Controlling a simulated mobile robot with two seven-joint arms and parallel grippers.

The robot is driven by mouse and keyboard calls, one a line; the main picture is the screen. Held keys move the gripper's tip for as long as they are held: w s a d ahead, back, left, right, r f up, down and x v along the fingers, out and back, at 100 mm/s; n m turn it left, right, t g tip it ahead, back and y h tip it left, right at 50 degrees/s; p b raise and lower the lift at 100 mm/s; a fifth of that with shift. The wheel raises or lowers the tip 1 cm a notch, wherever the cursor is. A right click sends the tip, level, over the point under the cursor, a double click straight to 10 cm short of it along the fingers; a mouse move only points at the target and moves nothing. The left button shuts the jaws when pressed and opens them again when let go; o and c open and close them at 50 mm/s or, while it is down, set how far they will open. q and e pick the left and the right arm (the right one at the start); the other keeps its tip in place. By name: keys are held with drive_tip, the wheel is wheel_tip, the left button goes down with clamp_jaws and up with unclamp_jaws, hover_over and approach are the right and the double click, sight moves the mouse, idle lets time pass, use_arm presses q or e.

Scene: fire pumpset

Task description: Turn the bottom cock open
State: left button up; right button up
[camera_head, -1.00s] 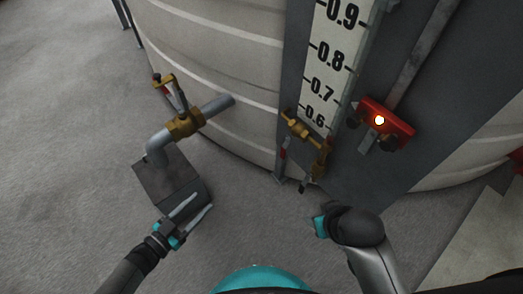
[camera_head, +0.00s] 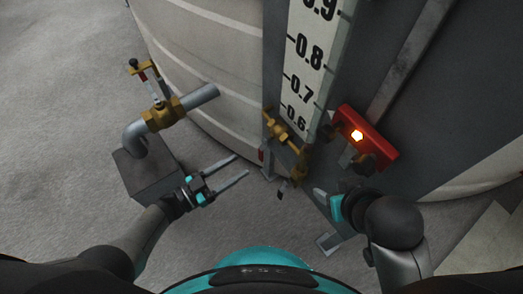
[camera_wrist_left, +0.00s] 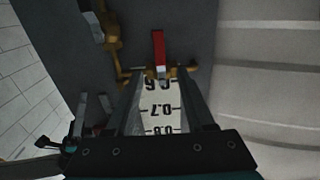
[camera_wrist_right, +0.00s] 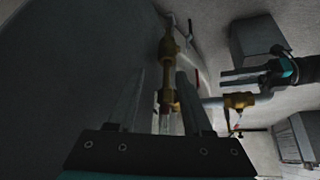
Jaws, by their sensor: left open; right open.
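The brass cock (camera_head: 299,163) is low on the tank's gauge, just below the 0.6 mark, with a brass fitting (camera_head: 281,128) above-left of it. My left gripper (camera_head: 242,164) is open and empty, left of this brass work, fingers pointing towards it and apart from it. In the left wrist view, a red handle (camera_wrist_left: 158,48) and brass parts (camera_wrist_left: 188,69) show beyond the fingers. My right gripper (camera_head: 320,194) is just below-right of the cock. In the right wrist view its fingers are open, with brass fittings (camera_wrist_right: 167,52) and a reddish part (camera_wrist_right: 168,96) showing between them.
The level gauge (camera_head: 310,60) runs up the grey panel. A red box with a lit lamp (camera_head: 378,142) is right of the cock. A brass valve (camera_head: 162,114) on a grey pipe stands at left above a grey block (camera_head: 150,172). The floor at far left is clear.

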sight(259, 153)
use_arm(q)
drive_tip(key=b+x, duration=0.1)
drive_tip(key=x, duration=0.6)
drive_tip(key=shift+b+x, duration=0.35)
drive_tip(key=shift+x, duration=0.6)
use_arm(e)
drive_tip(key=shift+w+a+f+t+y, duration=0.1)
drive_tip(key=shift+w+a+t+y, duration=0.4)
drive_tip(key=shift+w+a+t, duration=0.45)
drive_tip(key=shift+w+a+f+t+y, duration=0.1)
drive_tip(key=shift+w+a+t+y, duration=0.5)
drive_tip(key=shift+a, duration=0.5)
drive_tip(key=shift+w, duration=0.1)
use_arm(q)
clamp_jaws()
